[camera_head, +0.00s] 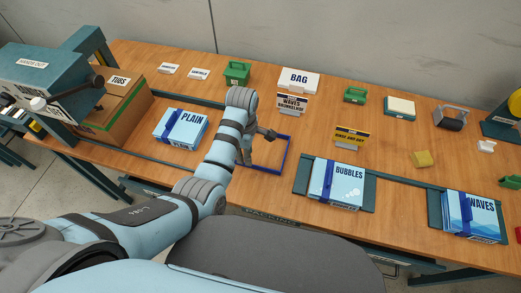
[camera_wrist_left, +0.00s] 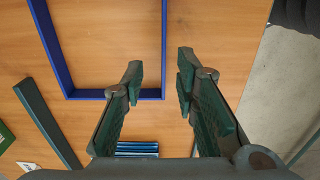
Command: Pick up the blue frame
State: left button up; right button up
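The blue frame (camera_head: 285,156) is a thin rectangular outline lying flat on the wooden table, left of the BUBBLES pack. My left arm and gripper hide part of it in the head view. In the left wrist view, the frame (camera_wrist_left: 164,45) shows two long bars and a short bar joining them at a corner. My left gripper (camera_head: 258,143) is over the frame, and in the left wrist view the gripper (camera_wrist_left: 160,72) is open. The right bar of the frame appears between its fingertips; I cannot tell the height gap. My right gripper is not in view.
The PLAIN pack (camera_head: 181,128) lies to the left, the BUBBLES pack (camera_head: 337,184) to the right, and the WAVES pack (camera_head: 471,214) farther right. Signs such as the yellow one (camera_head: 351,136) and the BAG box (camera_head: 298,80) stand behind.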

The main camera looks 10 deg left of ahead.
pick_arm(q)
jog(key=f, duration=0.1)
jog(key=d+f, duration=0.1)
jog(key=f, duration=0.1)
jog(key=f+b, duration=0.1)
jog(key=f, duration=0.1)
jog(key=shift+s+d, duration=0.15)
jog(key=shift+s, duration=0.1)
jog(key=shift+r, duration=0.1)
grip_shut()
jog(key=shift+r, duration=0.1)
